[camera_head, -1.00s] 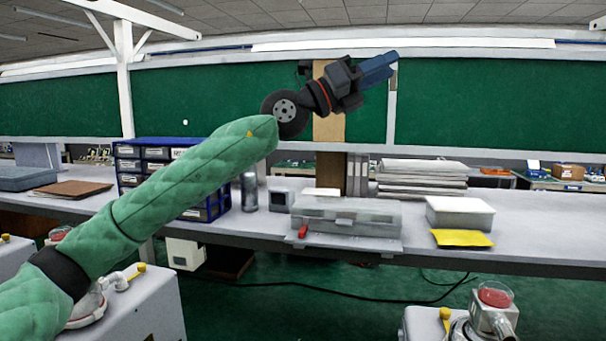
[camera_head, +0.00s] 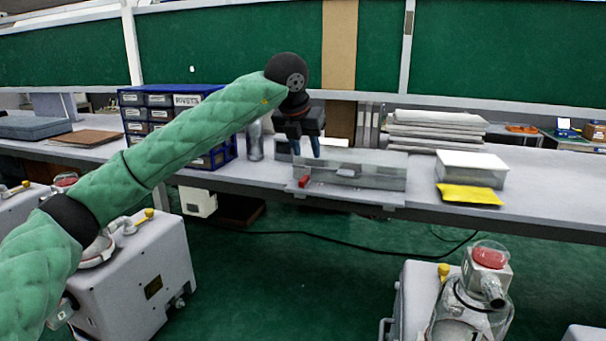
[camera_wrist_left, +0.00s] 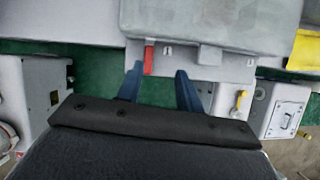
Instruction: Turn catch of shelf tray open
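A grey shelf tray (camera_head: 375,176) sits at the front edge of the long bench; it also shows at the top of the left wrist view (camera_wrist_left: 200,20). Its small red catch (camera_head: 304,181) is at the front left. In the left wrist view the catch (camera_wrist_left: 148,58) points down the picture, just right of the left fingertip. My left gripper (camera_head: 306,150) has blue fingers pointing down, above and behind the catch in the picture. In the left wrist view its fingers (camera_wrist_left: 160,70) are apart with nothing between them. My right gripper is not in view.
Blue drawer units (camera_head: 150,100) stand left of the gripper, with a metal cylinder (camera_head: 254,142) beside them. A lidded grey box (camera_head: 470,170) and a yellow packet (camera_head: 469,194) are to the right. Pump units (camera_head: 130,270) stand on the floor before the bench.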

